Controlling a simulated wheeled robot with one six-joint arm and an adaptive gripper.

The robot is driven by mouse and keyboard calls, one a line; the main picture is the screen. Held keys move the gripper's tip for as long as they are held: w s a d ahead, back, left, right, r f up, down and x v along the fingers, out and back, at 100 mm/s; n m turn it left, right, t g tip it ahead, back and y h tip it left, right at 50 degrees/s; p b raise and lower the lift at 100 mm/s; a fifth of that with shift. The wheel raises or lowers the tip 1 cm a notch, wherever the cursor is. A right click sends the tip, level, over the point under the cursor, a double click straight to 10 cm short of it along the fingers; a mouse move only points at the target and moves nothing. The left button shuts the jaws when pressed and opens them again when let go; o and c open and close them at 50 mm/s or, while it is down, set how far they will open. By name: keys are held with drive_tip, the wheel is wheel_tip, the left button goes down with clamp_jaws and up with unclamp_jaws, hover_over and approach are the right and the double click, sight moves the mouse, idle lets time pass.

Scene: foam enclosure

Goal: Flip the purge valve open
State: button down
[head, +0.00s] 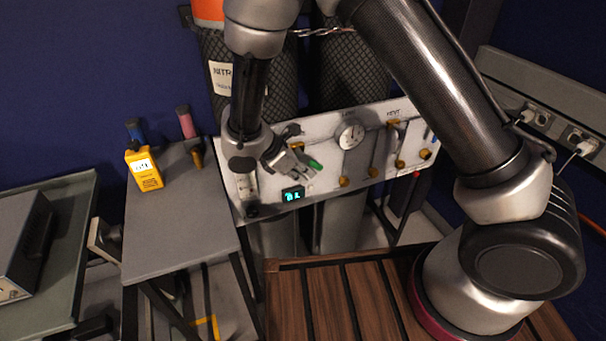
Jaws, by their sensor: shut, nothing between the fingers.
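A white valve panel (328,193) stands in front of two dark mesh-wrapped cylinders. A small green-tipped part (316,164) shows on its left half, right at my fingertips. It may be the purge valve's lever, but no purge label is readable. My gripper (304,166) is shut and empty in front of the panel. The green part lies at its right side; whether they touch I cannot tell. The gripper hides the panel area behind it, including part of a brass fitting (292,131).
The panel also carries a round gauge (351,134), a lit cyan display (293,194) and several brass knobs. A grey side table (170,235) at left holds a yellow meter (144,169). A slatted wooden surface (330,300) lies in front.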

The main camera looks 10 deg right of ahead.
drive_tip(key=shift+d+r, duration=0.15)
drive_tip(key=shift+d, duration=0.25)
drive_tip(key=v, duration=1.2)
drive_tip(key=shift+a, duration=0.4)
drive_tip(key=r+y, duration=0.1)
drive_tip(key=y, duration=0.1)
drive_tip(key=r+g+y, duration=0.1)
drive_tip(key=y, duration=0.1)
drive_tip(key=shift+s+y, duration=0.1)
drive_tip(key=shift+y, duration=0.2)
